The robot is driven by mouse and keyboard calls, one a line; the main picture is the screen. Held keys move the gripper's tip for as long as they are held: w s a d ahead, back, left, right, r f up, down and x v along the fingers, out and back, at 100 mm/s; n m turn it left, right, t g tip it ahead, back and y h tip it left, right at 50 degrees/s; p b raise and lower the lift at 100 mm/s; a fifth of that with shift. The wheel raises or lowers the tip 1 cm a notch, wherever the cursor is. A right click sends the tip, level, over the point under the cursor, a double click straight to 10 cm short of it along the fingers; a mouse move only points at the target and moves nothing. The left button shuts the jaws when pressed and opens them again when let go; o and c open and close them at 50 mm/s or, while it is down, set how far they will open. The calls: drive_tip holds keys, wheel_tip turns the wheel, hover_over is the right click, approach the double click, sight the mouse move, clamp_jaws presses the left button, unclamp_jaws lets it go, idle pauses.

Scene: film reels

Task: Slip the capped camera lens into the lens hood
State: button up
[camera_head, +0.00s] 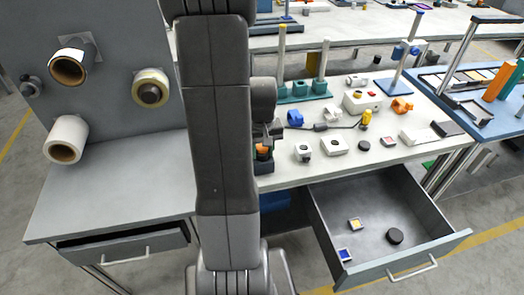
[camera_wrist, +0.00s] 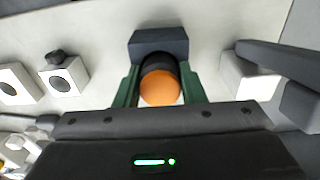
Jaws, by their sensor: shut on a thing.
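The capped camera lens is a black cylinder with an orange end (camera_wrist: 160,88). In the wrist view it sits between the green fingers of my gripper (camera_wrist: 160,80), which is shut on it. A dark navy block (camera_wrist: 158,40), perhaps the lens hood, is just beyond the lens. The lens overlaps it in this view, and I cannot tell whether the lens is inside it. In the head view the orange end (camera_head: 262,150) shows at the table's left edge, just right of my arm, with a dark block (camera_head: 263,166) below it. My arm hides part of this area.
The white table (camera_head: 315,170) holds white blocks (camera_head: 334,144), a black disc (camera_head: 364,146) and a blue clamp-like part (camera_head: 295,117) to the right. An open drawer (camera_head: 350,200) juts out below. A grey bench (camera_head: 110,185) with a reel panel stands left.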

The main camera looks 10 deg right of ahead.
sight(262, 149)
drive_tip(key=shift+s+a+f+g, duration=0.15)
drive_tip(key=shift+s+f, duration=0.25)
drive_tip(key=shift+f, duration=0.25)
drive_tip(key=shift+s+f+g, duration=0.15)
drive_tip(key=shift+s+f, duration=0.25)
drive_tip(key=shift+f, duration=0.2)
drive_tip(key=o, duration=0.7)
drive_tip(key=shift+o, duration=0.2)
drive_tip(key=shift+w+r+p, duration=0.2)
drive_tip(key=shift+r+p, duration=0.5)
drive_tip(key=shift+r, duration=0.05)
drive_tip(key=shift+w+r+p, duration=0.2)
drive_tip(key=shift+r+p, duration=0.45)
drive_tip(key=shift+r, duration=0.1)
wheel_tip(262, 149, up, 9)
drive_tip(key=p, duration=0.6)
drive_tip(key=shift+f, duration=0.15)
drive_tip(key=shift+f, duration=0.2)
drive_tip(key=f+b, duration=0.6)
drive_tip(key=f, duration=0.2)
drive_tip(key=shift+w+f, duration=0.2)
drive_tip(key=shift+s, duration=0.2)
drive_tip(key=shift+f, duration=0.1)
